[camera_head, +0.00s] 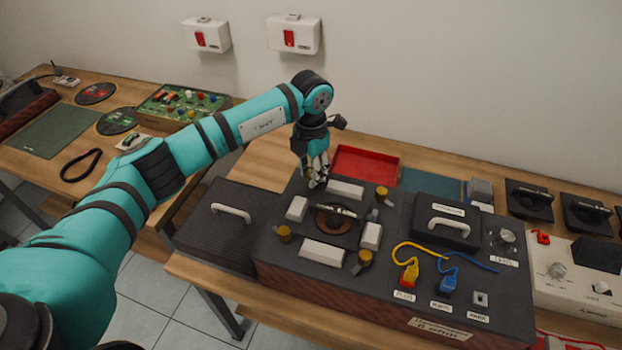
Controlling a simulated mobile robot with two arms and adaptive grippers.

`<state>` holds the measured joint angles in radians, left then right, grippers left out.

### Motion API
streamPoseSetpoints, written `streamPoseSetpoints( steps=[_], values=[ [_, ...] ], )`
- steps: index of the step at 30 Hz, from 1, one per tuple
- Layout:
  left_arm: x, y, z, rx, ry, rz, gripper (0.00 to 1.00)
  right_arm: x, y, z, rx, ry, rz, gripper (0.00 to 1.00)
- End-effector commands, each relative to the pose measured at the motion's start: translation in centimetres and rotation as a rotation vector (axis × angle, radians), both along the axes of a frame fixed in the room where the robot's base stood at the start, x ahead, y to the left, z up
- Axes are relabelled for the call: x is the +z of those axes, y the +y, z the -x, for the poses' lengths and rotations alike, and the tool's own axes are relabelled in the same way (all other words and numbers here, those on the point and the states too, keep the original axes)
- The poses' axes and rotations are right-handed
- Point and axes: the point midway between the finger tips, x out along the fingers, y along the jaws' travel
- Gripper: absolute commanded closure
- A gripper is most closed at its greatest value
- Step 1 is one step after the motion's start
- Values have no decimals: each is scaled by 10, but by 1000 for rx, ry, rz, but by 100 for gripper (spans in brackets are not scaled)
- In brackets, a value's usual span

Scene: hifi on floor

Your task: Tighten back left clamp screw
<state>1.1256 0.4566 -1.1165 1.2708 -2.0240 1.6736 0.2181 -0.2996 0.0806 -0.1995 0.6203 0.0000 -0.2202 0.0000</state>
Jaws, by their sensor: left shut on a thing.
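A dark test box (390,290) sits on the wooden table, with a round fixture (335,218) on top ringed by several white blocks. Brass clamp screws show at the front left (284,233), front right (365,257) and back right (381,194) of the fixture. My left gripper (317,182) points down at the back left corner and is shut on the back left clamp screw, which its fingers mostly hide. How far the screw is turned cannot be told. My right gripper is not in view.
A black lidded case (228,230) stands left of the box. A red tray (366,165) lies behind it. Yellow and blue cables with plugs (409,275) and a black handled cover (447,222) occupy the box's right side. A wall is behind.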

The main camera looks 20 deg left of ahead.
Motion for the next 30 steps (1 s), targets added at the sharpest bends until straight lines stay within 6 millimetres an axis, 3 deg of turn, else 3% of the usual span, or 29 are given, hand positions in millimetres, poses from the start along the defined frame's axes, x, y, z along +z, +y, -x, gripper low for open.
streamPoseSetpoints(
  steps=[1, 12, 30],
  values=[
    [-3, 0, -2, -46, -7, 0, 100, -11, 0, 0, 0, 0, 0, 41],
    [-2, 0, -2, -396, -7, 1, 100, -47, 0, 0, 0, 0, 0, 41],
    [0, 0, -1, -929, -6, 0, 100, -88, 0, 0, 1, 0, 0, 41]
  ],
)
